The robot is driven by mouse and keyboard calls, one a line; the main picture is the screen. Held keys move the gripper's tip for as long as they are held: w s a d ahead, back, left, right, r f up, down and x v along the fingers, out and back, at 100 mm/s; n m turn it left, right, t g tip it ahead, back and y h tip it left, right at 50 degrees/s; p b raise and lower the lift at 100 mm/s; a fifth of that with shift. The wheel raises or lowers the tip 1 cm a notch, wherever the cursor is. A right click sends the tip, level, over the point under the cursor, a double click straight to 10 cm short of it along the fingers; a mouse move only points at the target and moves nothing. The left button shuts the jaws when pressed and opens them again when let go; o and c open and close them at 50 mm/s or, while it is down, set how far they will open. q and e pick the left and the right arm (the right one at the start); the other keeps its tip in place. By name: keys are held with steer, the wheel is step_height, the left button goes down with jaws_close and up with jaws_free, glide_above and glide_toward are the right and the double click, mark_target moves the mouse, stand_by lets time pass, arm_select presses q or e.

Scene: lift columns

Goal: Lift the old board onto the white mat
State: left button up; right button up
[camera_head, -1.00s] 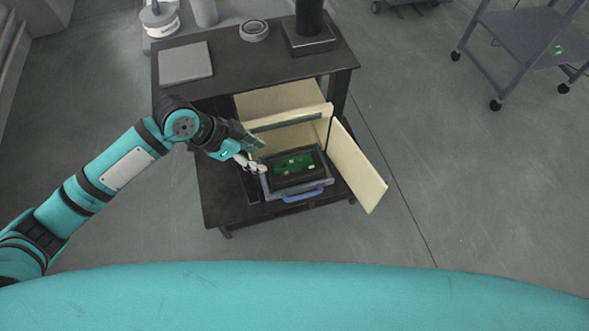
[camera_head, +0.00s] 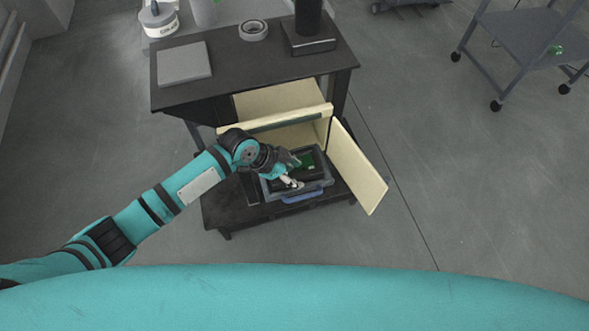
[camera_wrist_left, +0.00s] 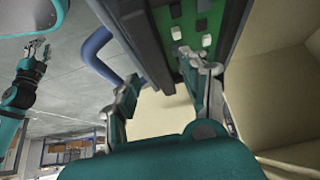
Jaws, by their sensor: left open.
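The old board is a green circuit board (camera_head: 305,161) with pale chips, in a dark grey tray (camera_head: 328,178) with a blue handle, on the lower shelf. My left gripper (camera_head: 294,184) is open over the tray's left front part and hides part of the board. In the left wrist view the board (camera_wrist_left: 196,14) is at the top, with the open fingers (camera_wrist_left: 165,88) close to it. I cannot tell whether they touch it. A pale grey flat square (camera_head: 184,63) on the table top may be the white mat. My right gripper (camera_wrist_left: 36,56) shows small in the wrist view.
A tape roll (camera_head: 253,30) and a dark column base (camera_head: 308,43) are on the dark table top. A cart (camera_head: 525,40) stands far right.

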arm_select(q)
steer(key=shift+w+d+f, duration=0.15)
steer(key=shift+d+f, duration=0.15)
steer(key=shift+f, duration=0.3)
jaws_close()
steer(key=shift+r, duration=0.1)
step_height(320, 180, up, 10)
steer(key=p, duration=0.1)
steer(key=shift+r, duration=0.15)
